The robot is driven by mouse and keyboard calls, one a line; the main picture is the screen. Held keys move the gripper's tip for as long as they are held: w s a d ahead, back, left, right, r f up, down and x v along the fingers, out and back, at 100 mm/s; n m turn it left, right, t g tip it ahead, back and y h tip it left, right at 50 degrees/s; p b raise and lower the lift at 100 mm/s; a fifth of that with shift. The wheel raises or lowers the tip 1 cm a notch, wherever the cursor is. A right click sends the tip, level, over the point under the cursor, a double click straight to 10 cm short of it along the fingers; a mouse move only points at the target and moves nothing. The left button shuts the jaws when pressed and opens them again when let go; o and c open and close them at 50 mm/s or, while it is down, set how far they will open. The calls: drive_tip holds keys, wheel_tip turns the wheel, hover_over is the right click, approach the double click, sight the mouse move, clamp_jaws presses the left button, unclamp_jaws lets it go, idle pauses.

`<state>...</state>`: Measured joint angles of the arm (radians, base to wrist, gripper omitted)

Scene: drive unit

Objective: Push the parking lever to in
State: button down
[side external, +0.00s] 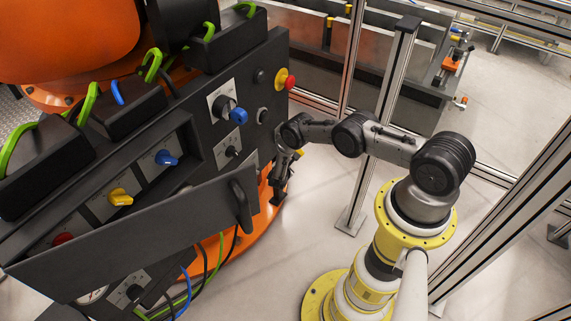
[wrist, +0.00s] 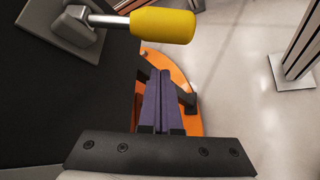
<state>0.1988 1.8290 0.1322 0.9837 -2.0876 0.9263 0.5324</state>
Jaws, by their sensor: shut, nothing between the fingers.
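A lever with a yellow grip (wrist: 162,26) on a metal shaft sticks out from a grey mount (wrist: 82,22) on the dark panel in the wrist view. I take it as the parking lever. In the side view only a small yellow bit (side external: 298,153) shows beside my wrist, and my arm hides most of that area. My gripper (wrist: 160,74) is shut and empty. Its fingers point below the yellow grip in the wrist view, with a gap between them. In the side view my gripper (side external: 279,196) hangs by the right edge of the panel.
The open dark flap (side external: 150,230) with a black handle (side external: 241,205) is left of my gripper. A red button (side external: 286,81) and a blue knob (side external: 238,115) sit above on the panel. Orange base (side external: 255,240) lies below. Free floor is to the right.

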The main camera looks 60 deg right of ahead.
drive_tip(key=shift+s+d+r, duration=0.25)
drive_tip(key=shift+d+r, duration=0.1)
drive_tip(key=shift+d, duration=0.4)
drive_tip(key=shift+s+d+r, duration=0.2)
drive_tip(key=shift+d+r, duration=0.1)
drive_tip(key=shift+d, duration=0.45)
drive_tip(key=shift+r, duration=0.15)
wheel_tip(320, 180, up, 10)
drive_tip(key=s+n+g, duration=0.1)
drive_tip(key=n+g, duration=0.4)
drive_tip(key=g, duration=0.2)
drive_tip(key=shift+s, duration=0.25)
